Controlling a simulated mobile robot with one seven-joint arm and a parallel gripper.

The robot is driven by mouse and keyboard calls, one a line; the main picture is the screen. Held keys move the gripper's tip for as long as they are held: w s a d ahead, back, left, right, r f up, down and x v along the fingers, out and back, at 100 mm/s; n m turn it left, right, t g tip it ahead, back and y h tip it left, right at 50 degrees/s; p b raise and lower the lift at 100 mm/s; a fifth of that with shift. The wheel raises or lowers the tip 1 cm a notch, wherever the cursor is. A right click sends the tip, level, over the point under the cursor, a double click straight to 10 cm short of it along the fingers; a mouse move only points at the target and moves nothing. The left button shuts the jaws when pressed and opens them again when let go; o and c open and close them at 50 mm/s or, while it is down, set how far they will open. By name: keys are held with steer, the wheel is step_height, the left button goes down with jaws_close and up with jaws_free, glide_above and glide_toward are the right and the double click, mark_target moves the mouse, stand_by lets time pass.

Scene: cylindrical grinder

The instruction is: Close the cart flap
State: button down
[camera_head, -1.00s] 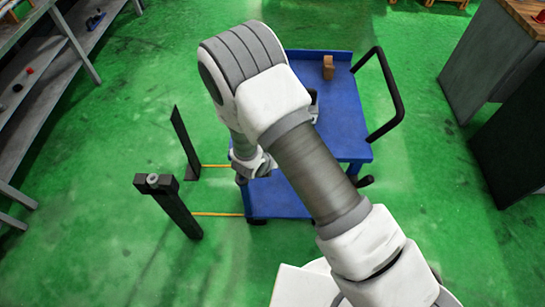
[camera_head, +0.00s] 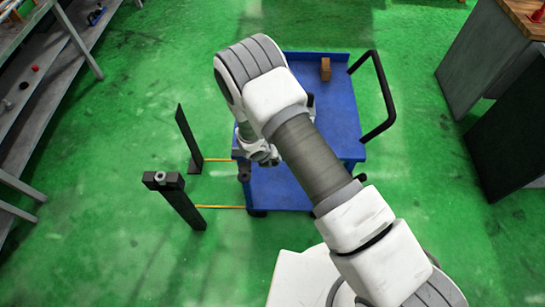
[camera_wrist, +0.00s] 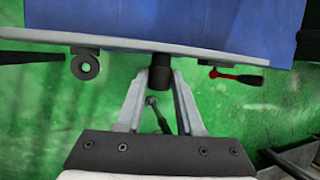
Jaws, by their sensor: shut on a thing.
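The blue cart (camera_head: 336,118) stands in the middle of the head view, with its lower shelf (camera_head: 282,190) showing beneath. My arm crosses in front and hides much of it, so I cannot make out the flap's angle there. In the wrist view a blue panel (camera_wrist: 185,18) with a pale edge fills the top; I cannot tell for sure that it is the flap. My gripper (camera_wrist: 160,88) points at this edge, its two fingers shut on a dark cylindrical knob (camera_wrist: 160,72) just below it.
Two dark posts (camera_head: 180,200) stand left of the cart, near yellow floor lines (camera_head: 220,206). A brown block (camera_head: 325,69) sits on the cart top, beside a black push handle (camera_head: 384,90). Grey shelving is far left; a dark cabinet (camera_head: 510,130) is right. Green floor lies between.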

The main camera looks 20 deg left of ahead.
steer(key=c, duration=0.5)
jaws_free()
steer(key=shift+c, duration=0.2)
steer(key=shift+r, duration=0.1)
steer(key=v, duration=1.7)
steer(key=shift+b, duration=0.3)
steer(key=shift+r, duration=0.15)
